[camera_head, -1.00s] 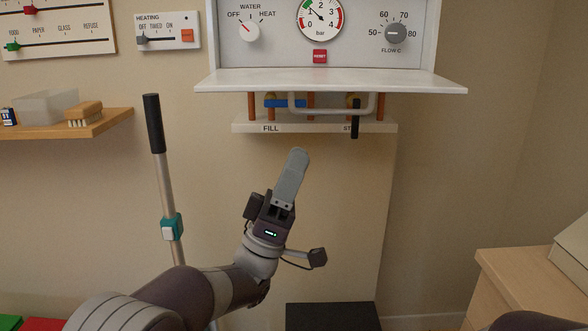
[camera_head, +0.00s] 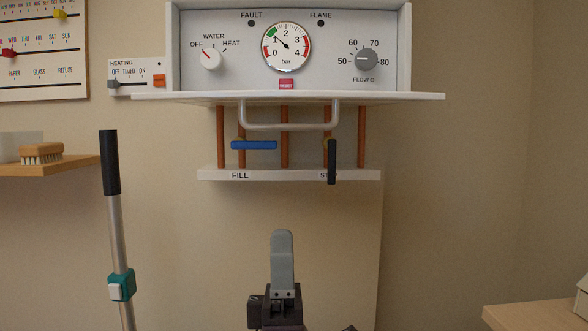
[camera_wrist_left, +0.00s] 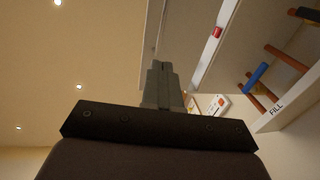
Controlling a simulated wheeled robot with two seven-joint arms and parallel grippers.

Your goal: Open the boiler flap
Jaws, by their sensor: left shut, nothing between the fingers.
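The boiler flap (camera_head: 400,96) is a white panel that stands out level below the boiler's control face in the head view, so it is folded down. Its grey U-shaped handle (camera_head: 290,127) hangs from its underside. The control face (camera_head: 240,30) is uncovered, with a gauge and two knobs. My left gripper (camera_head: 282,235) is shut and empty, fingers pointing up, below the FILL and STOP rail and apart from flap and handle. Its shut fingers (camera_wrist_left: 160,75) show in the left wrist view, with the boiler's underside to their right. My right gripper is out of view.
Copper pipes with a blue lever (camera_head: 254,145) and a black lever (camera_head: 332,161) run under the flap to the white rail (camera_head: 220,175). A black-handled pole (camera_head: 110,165) stands at left, near a wooden shelf (camera_head: 70,165). The wall below the rail is clear.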

